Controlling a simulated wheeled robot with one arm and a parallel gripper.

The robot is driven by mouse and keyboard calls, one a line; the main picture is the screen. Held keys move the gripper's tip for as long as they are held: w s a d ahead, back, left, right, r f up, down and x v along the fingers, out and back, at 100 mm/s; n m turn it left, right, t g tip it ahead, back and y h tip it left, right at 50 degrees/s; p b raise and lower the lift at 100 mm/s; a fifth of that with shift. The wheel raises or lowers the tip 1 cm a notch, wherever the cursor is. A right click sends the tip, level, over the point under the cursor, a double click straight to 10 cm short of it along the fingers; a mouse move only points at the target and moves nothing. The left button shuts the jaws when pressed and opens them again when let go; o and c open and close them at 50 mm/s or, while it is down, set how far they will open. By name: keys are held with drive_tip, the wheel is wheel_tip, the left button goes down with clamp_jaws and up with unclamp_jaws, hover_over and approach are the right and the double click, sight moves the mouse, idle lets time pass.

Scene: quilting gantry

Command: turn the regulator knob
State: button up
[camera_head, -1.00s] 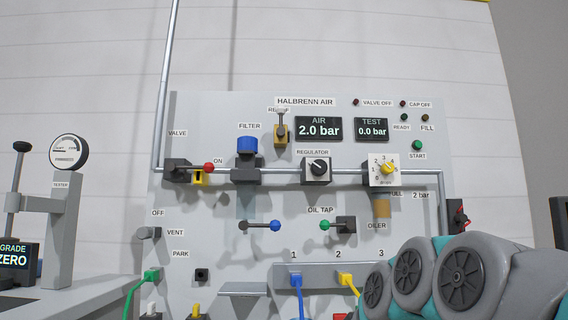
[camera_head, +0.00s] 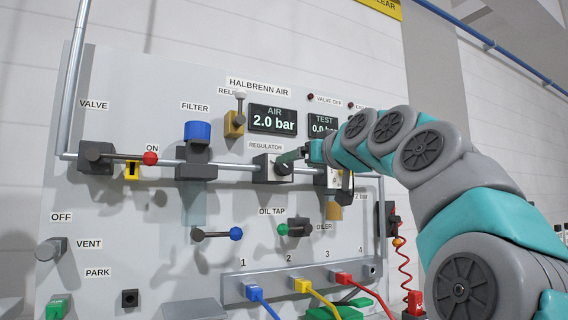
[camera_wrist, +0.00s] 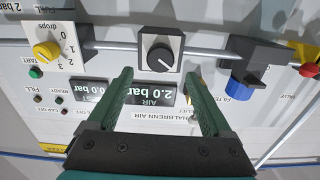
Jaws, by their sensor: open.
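The regulator is a pale square block with a round black knob (camera_head: 284,168) on its front, on the pipe below the AIR display. In the wrist view, which is upside down, the black knob (camera_wrist: 160,58) with a white pointer line lies just beyond my fingertips, centred between them. My gripper (camera_wrist: 161,78) is open and empty, its two green fingers apart. In the head view my gripper (camera_head: 291,157) is close to the knob from the right, and its fingers partly overlap the regulator's edge. I cannot tell contact from that view.
The AIR display (camera_head: 273,120) reads 2.0 bar. The relief lever (camera_head: 238,115) stands at the regulator's upper left. The blue-topped filter (camera_head: 197,145) is left of it. The yellow oiler dial (camera_wrist: 46,50) is close by on the other side. Coloured hoses (camera_head: 322,303) hang below.

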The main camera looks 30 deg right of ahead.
sight(287, 164)
drive_tip(key=w+p, duration=0.1)
drive_tip(key=w, duration=0.5)
drive_tip(key=shift+a, duration=0.1)
drive_tip(key=shift+c, duration=0.2)
drive_tip(key=shift+f, duration=0.1)
clamp_jaws()
drive_tip(key=shift+m, duration=0.3)
